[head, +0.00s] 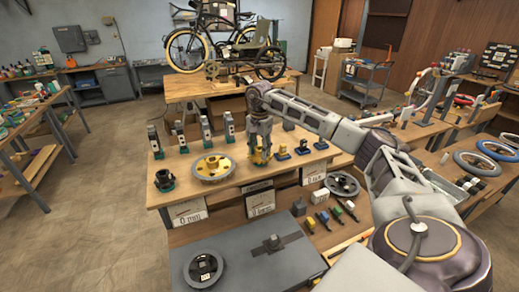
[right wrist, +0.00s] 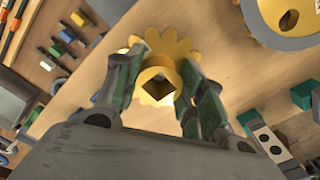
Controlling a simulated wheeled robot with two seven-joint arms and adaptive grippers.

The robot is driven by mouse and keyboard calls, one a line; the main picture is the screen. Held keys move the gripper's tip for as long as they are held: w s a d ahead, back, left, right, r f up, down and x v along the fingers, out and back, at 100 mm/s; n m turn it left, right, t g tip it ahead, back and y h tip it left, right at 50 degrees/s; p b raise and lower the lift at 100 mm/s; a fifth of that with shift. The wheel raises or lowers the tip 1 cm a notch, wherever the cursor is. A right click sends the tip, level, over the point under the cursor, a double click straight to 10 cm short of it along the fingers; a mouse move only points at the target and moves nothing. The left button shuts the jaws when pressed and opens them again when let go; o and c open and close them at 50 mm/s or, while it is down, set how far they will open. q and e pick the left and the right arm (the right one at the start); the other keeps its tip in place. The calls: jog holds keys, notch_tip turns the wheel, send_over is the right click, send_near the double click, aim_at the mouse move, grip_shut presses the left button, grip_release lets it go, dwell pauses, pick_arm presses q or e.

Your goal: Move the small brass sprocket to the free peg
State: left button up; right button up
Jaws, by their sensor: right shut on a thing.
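The small brass sprocket (right wrist: 160,52) is a yellow toothed disc with a hub and a square bore, facing the right wrist camera. My right gripper (right wrist: 160,82) is shut on it, with a finger on each side of the hub. In the head view the gripper (head: 260,150) points down over the front table, and the sprocket (head: 258,157) shows partly behind the fingers, low over the tabletop. Whether it touches the table or a stand is hidden. I cannot make out clearly which peg is free. My left gripper is not in view.
A large yellow-and-grey disc (head: 213,167) lies left of the gripper. Small blue-based stands (head: 301,148) are to its right, and several upright grey devices (head: 206,128) stand behind left. A dark round fixture (head: 164,180) stands at the left end. Bare wood lies between them.

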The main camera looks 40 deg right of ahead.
jog(key=shift+f, duration=0.2)
jog(key=o, duration=1.2)
jog(key=shift+o, duration=0.2)
jog(key=shift+r, duration=0.1)
notch_tip(320, 180, up, 12)
dwell(1.0)
